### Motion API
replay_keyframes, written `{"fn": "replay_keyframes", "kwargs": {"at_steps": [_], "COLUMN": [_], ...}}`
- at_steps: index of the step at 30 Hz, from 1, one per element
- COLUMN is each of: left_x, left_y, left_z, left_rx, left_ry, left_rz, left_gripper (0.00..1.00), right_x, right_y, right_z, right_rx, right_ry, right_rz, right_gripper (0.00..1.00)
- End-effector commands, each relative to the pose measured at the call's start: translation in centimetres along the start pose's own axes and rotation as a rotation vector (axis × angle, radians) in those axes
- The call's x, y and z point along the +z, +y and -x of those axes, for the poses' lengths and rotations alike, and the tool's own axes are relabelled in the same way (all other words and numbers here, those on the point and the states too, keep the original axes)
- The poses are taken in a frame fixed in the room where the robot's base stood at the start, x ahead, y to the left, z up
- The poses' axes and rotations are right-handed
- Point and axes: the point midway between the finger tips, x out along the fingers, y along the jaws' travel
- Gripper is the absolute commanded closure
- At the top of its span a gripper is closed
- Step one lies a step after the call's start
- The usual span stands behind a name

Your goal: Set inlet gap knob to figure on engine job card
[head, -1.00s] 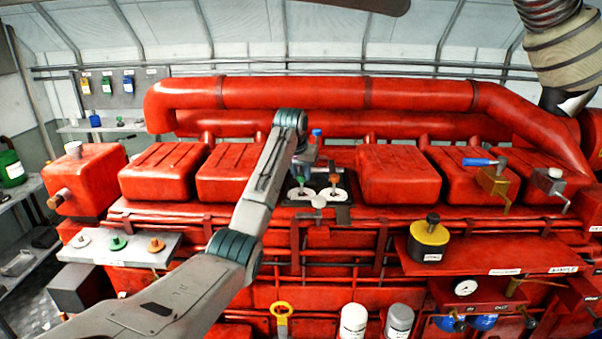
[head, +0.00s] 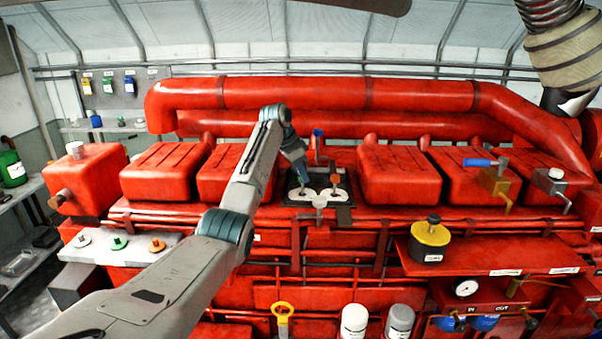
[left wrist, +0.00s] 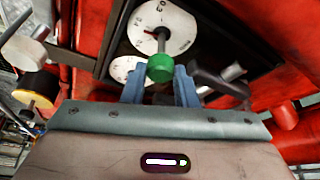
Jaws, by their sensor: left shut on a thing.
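Two white dials sit side by side in a dark frame on the red engine, the left dial (head: 296,196) and the right dial (head: 334,192). A green knob (left wrist: 160,68) stands on a stem over a white numbered dial (left wrist: 165,27) in the left wrist view. My left gripper (head: 303,178) reaches down over the left dial. In the left wrist view its blue fingers (left wrist: 160,86) are shut on the green knob. An orange-red knob (head: 333,167) stands over the right dial. The dial setting is not readable. No job card is legible. My right gripper is not in view.
Red engine covers flank the dials, one at left (head: 228,172) and one at right (head: 399,174). A blue-topped post (head: 318,137) stands behind the dials. A large red pipe (head: 320,93) runs behind.

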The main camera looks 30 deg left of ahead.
Motion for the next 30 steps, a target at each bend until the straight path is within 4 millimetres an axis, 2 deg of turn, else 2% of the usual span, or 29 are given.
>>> {"fn": "replay_keyframes", "kwargs": {"at_steps": [10,27,28,30], "left_x": [-0.08,-0.09,-0.09,-0.08], "left_y": [-0.18,-0.21,-0.21,-0.2], "left_z": [0.19,0.23,0.23,0.2], "left_rx": [0.053,0.062,0.061,0.062], "left_ry": [0.002,0.002,0.002,0.002], "left_rz": [-0.135,-0.16,-0.16,-0.16], "left_gripper": [0.96,0.96,0.68,0.54], "right_x": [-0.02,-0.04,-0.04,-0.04], "right_y": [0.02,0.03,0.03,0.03], "right_z": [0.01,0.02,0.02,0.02], "right_rx": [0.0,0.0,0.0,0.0], "right_ry": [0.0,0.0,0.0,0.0], "right_rz": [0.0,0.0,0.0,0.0], "right_gripper": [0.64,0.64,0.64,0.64]}}
